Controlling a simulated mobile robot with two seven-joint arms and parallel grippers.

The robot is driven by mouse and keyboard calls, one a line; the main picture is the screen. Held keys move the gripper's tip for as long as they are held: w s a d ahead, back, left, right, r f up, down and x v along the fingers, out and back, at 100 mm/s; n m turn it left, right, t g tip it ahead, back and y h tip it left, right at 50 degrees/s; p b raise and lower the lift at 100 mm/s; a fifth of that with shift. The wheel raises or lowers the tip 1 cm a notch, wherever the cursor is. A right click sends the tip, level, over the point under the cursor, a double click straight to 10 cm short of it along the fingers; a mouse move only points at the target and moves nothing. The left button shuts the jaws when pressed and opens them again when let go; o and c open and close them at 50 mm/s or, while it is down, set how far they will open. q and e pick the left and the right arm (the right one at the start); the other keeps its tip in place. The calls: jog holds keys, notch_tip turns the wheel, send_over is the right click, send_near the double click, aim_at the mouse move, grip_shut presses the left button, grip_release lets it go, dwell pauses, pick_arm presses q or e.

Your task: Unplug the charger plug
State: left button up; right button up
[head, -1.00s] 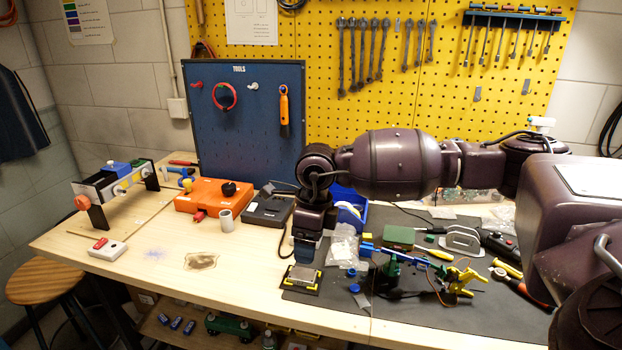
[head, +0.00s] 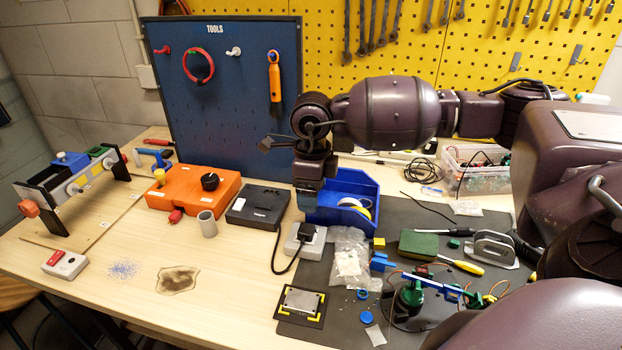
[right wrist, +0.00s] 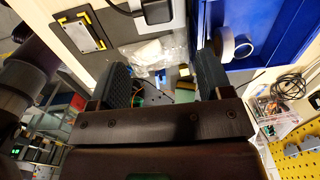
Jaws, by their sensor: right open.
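The black charger plug (head: 307,232) sits in a light grey socket block (head: 316,246) near the left edge of the dark mat. Its black cable runs down over the table toward the black charger box (head: 258,206). In the right wrist view the plug (right wrist: 157,10) shows at the top edge, partly cut off, beyond the fingertips. My right gripper (head: 308,202) points down above and behind the plug, in front of the blue bin, apart from the plug. In the right wrist view the gripper (right wrist: 163,72) is open, with nothing between its fingers. My left gripper is not in view.
The blue bin (head: 357,186) with tape stands close beside my right gripper. A clear plastic bag (head: 349,255) lies right of the socket. An orange box (head: 190,190) and a grey cylinder (head: 207,224) stand left. A framed plate (head: 301,302) lies in front.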

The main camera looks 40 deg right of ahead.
aim_at(312, 229)
notch_tip(312, 229, down, 9)
jog(key=shift+s+a+f, duration=0.1)
jog(key=shift+f, duration=0.75)
jog(key=shift+c, duration=0.7)
jog(key=c, duration=1.1)
jog(key=shift+c, duration=0.2)
jog(key=shift+r, duration=0.2)
